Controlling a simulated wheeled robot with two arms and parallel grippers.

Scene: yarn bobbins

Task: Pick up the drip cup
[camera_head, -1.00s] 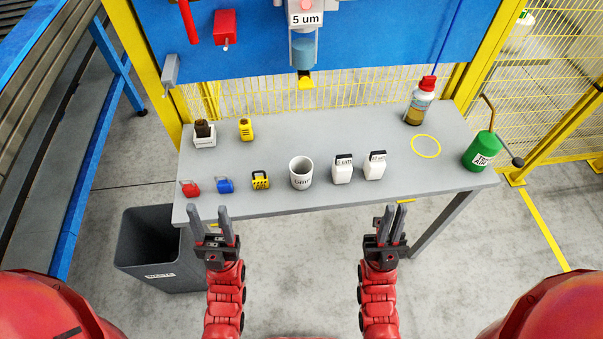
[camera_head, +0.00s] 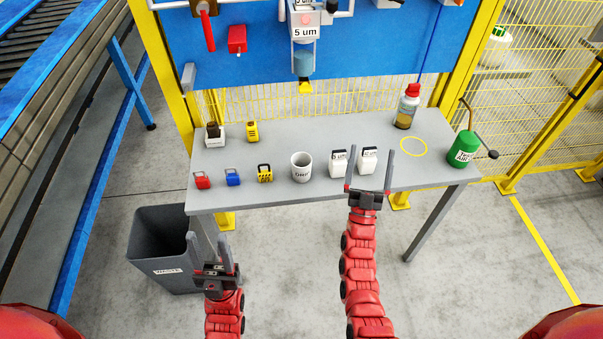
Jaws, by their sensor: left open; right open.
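The drip cup (camera_head: 301,168) is a white cup with dark lettering, standing upright near the front edge of the grey table, around its middle. My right gripper (camera_head: 371,168) is open and empty, with its fingers pointing up the picture in front of the white boxes, to the right of the cup and apart from it. My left gripper (camera_head: 208,250) is open and empty, low in front of the table, left of and well short of the cup.
A bottle (camera_head: 407,107) and a green can (camera_head: 463,149) are further right. A waste bin (camera_head: 165,262) stands below left.

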